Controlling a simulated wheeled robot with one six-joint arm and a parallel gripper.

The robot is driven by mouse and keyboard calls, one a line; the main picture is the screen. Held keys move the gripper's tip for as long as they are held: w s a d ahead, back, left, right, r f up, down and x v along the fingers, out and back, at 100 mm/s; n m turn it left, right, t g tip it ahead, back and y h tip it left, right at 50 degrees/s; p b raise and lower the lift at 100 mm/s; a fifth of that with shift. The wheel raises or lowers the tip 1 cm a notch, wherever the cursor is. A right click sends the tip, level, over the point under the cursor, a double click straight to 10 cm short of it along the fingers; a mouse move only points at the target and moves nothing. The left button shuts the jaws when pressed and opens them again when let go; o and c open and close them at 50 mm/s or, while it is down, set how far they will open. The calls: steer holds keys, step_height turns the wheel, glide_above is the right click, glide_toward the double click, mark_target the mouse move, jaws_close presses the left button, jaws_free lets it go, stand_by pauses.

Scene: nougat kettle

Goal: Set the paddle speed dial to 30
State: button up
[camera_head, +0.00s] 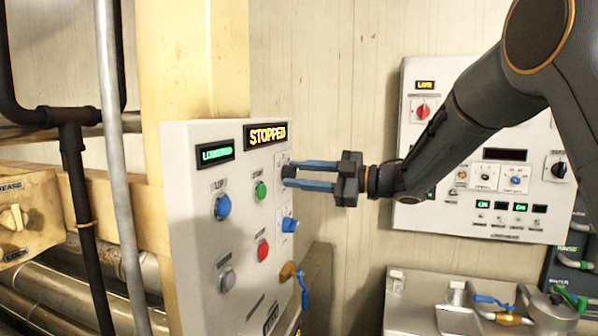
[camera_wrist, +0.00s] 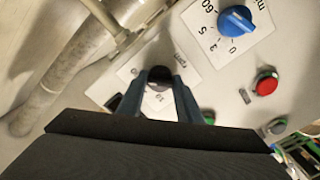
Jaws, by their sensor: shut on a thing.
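A white control panel (camera_head: 184,200) faces my gripper. A small black dial (camera_wrist: 160,74) on a white scale plate is between my two blue fingers in the wrist view. My gripper (camera_head: 289,174) reaches in from the right and is shut on this dial; the fingers lie on either side of it. The plate's printing is upside down and partly covered, so the dial's setting and name cannot be read. A blue dial (camera_head: 289,225) sits below the black one; the wrist view also shows this blue dial (camera_wrist: 236,20) with 0 and 60 on its scale.
The panel also has a lit "STOPPED" display (camera_head: 266,135), a green button (camera_head: 260,191), a red button (camera_head: 263,250), a blue button (camera_head: 222,207) and a grey button (camera_head: 227,279). A second panel (camera_head: 440,195) hangs on the back wall. Pipes stand left.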

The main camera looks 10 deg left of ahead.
stand_by(0.4)
steer(key=o, duration=1)
steer(key=shift+o, duration=0.2)
steer(key=shift+d, duration=0.1)
steer(key=d+b, duration=0.3)
steer(key=d, duration=0.4)
steer(key=shift+s+d, duration=0.3)
steer(key=shift+m, duration=0.3)
